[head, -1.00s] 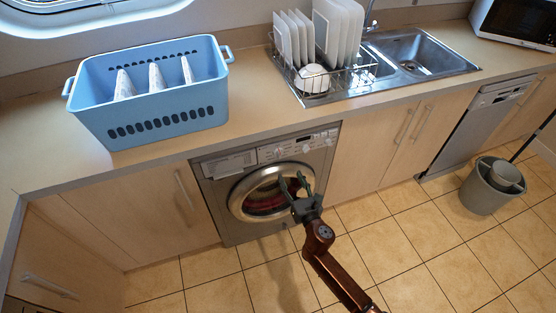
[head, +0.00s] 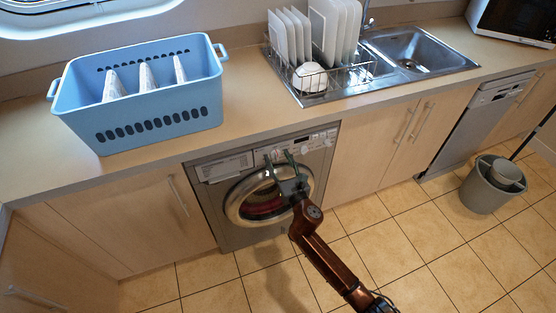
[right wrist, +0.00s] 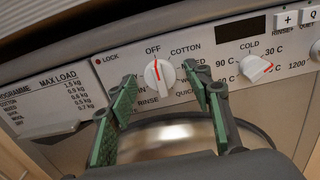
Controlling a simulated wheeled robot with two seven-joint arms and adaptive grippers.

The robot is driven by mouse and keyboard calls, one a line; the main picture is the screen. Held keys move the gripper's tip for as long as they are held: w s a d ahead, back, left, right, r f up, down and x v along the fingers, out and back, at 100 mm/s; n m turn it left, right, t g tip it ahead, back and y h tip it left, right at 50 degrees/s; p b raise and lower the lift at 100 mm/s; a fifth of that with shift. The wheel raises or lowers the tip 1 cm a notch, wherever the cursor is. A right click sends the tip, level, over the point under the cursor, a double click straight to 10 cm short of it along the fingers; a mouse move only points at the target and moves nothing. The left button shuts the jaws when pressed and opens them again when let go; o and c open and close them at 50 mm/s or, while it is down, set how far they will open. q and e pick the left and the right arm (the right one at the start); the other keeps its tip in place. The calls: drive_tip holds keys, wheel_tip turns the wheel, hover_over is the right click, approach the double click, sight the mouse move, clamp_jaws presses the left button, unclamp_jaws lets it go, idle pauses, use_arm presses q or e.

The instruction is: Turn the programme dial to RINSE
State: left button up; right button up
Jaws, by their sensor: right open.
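The programme dial (right wrist: 160,76) is a round white knob with a red pointer on the washing machine's panel. The pointer is at or near OFF, at the top. The RINSE label (right wrist: 149,100) is below the dial, slightly to its left. My right gripper (head: 281,160) is open, in front of the machine's panel. In the right wrist view its green-padded fingers (right wrist: 160,80) appear on either side of the dial. I cannot tell how far they reach around it, and I see no clear contact. My left gripper is not in view.
A second white knob, for temperature (right wrist: 256,68), is to the right of the dial. The round door (head: 258,200) is below the panel. The worktop edge (head: 240,142) overhangs above. A blue basket (head: 150,122) and a dish rack (head: 318,88) stand on the worktop.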

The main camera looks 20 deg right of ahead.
drive_tip(key=c, duration=1.1)
drive_tip(key=shift+m, duration=0.3)
